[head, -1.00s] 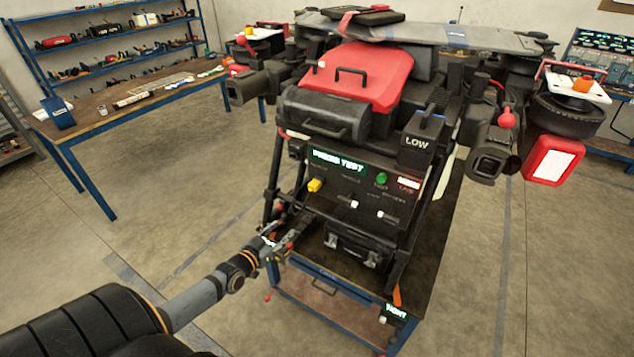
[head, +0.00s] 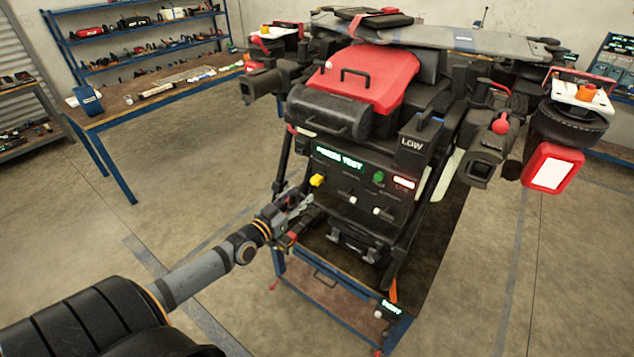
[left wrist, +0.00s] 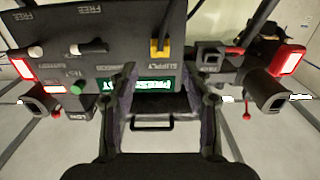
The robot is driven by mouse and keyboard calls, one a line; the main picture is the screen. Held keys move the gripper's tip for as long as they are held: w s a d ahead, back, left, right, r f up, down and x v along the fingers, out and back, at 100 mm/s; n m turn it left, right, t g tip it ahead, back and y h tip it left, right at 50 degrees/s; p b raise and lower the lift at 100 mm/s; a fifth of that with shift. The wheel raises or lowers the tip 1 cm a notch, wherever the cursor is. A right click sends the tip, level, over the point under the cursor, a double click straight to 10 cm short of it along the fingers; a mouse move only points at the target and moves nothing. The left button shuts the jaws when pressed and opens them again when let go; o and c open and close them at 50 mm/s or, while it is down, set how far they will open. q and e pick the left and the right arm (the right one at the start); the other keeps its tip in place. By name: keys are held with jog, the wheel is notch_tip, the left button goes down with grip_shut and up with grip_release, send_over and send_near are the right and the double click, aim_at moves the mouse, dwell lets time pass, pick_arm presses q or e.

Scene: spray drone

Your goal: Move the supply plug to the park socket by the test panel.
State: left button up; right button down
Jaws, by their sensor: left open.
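The yellow supply plug (head: 317,181) sits in the left side of the dark test panel (head: 340,187) under the drone. In the left wrist view, which shows the panel upside down, the plug (left wrist: 159,47) is by the SUPPLY lettering. My left gripper (head: 301,205) is open and empty, just below and left of the plug in the head view. In the wrist view its two fingers (left wrist: 160,75) stand apart, with the plug beyond the gap, not gripped. I cannot make out which opening is the park socket. My right gripper is not in view.
The panel has a lit screen (head: 339,158), a green button (head: 379,177) and white switches (head: 351,198). The drone's red-topped body (head: 365,75) overhangs it. A dark frame leg (head: 284,165) is close to my left gripper. A workbench (head: 120,110) stands back left.

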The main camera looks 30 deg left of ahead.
aim_at(314, 183)
pick_arm(q)
jog(key=shift+w+d+b, duration=0.15)
jog(key=shift+w+b, duration=0.9)
jog(key=shift+w, duration=0.9)
jog(key=shift+w+d+b, duration=0.15)
jog(key=shift+w+b, duration=0.9)
jog(key=shift+w, duration=0.85)
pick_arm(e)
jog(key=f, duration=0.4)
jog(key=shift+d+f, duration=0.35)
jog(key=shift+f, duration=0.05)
pick_arm(q)
jog(key=shift+c, duration=0.3)
grip_shut()
jog(key=shift+s, duration=0.1)
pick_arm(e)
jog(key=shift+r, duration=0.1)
